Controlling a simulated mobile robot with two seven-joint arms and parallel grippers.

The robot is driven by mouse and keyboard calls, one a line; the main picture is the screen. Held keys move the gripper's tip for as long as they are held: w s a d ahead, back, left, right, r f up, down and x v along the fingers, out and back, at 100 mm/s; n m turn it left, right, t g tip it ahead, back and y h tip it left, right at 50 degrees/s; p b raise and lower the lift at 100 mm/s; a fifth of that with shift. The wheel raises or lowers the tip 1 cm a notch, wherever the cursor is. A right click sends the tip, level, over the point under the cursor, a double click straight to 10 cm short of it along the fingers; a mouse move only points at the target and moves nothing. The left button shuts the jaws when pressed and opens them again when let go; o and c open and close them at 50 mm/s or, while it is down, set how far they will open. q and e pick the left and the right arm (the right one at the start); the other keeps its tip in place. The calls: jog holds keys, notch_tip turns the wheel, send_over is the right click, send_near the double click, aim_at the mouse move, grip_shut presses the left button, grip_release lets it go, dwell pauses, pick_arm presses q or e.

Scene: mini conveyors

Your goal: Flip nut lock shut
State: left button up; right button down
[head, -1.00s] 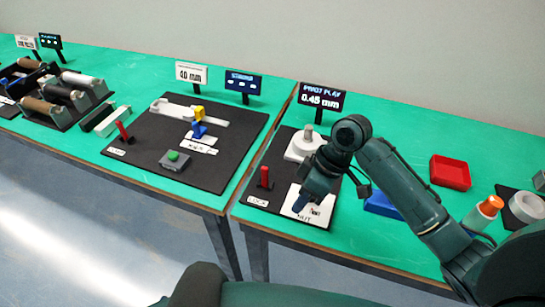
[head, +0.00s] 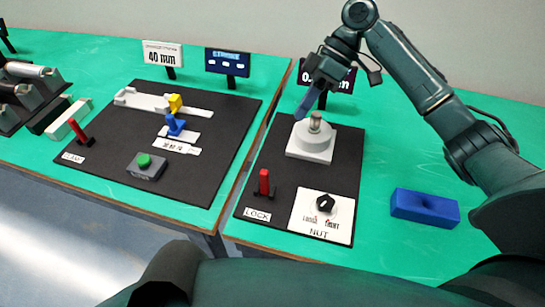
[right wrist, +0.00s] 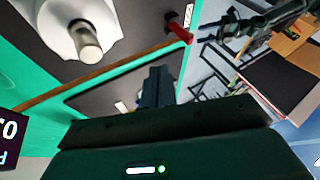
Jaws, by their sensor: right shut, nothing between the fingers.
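The nut lock is a red lever (head: 264,182) standing upright on a small black base behind the LOCK label (head: 257,215), at the left front of the right black board (head: 325,170). It also shows as a red lever in the right wrist view (right wrist: 178,30). A black nut knob (head: 326,203) sits on the white NUT plate (head: 340,228) to its right. My right gripper (head: 304,108) is shut and empty, beside the metal post above the white pivot block (head: 312,147), behind and right of the lever. My left gripper is not in view.
A blue block (head: 425,207) with a hollow lies on the green table right of the board. The left board (head: 120,165) holds another red lever (head: 78,132) and a green button (head: 144,160). A dark display sign (head: 338,80) stands behind my right gripper.

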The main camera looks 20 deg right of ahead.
aim_at(265, 182)
jog(key=x, duration=1)
jog(key=shift+s+a+f, duration=0.1)
jog(key=shift+a+f, duration=0.05)
jog(key=s+a, duration=0.1)
jog(key=s+p, duration=0.1)
jog(key=shift+s+a+r, duration=0.2)
jog(key=shift+s+a, duration=0.15)
jog(key=shift+s, duration=0.05)
jog(key=shift+s+a+f, duration=0.1)
jog(key=shift+s+a, duration=0.05)
jog(key=shift+s, duration=0.05)
pick_arm(q)
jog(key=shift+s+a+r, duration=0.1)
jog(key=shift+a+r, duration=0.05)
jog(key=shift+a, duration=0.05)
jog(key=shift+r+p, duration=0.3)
jog(key=shift+p, duration=0.15)
